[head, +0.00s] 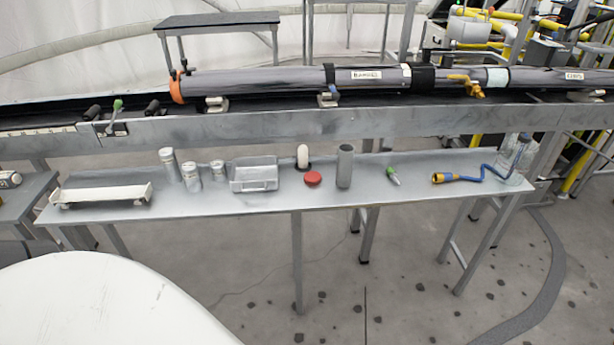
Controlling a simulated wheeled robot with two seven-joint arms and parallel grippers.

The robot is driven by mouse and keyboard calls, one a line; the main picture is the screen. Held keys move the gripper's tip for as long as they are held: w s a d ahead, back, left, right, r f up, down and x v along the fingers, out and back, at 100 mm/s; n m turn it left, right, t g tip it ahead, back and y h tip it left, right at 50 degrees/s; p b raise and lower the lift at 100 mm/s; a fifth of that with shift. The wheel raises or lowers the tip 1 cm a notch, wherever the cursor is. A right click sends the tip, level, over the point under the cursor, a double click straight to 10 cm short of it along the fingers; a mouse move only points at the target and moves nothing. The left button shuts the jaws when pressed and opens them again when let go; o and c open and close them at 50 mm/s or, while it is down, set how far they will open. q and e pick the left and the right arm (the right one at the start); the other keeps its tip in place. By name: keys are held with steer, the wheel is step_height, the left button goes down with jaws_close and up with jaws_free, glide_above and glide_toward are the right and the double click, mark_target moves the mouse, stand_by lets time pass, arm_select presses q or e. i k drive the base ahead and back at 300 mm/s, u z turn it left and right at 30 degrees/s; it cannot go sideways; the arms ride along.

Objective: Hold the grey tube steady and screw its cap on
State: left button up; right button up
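The grey tube (345,166) stands upright on the metal table, right of the middle. Its top looks open and dark. A red round cap (313,179) lies on the table just left of the tube, apart from it. Neither of my grippers shows in the head view, and nothing is touching the tube or the cap.
A grey beam runs behind.

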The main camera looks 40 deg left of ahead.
mark_target(345, 154)
steer(key=u, duration=0.7)
steer(key=i, duration=0.8)
steer(key=u, duration=0.4)
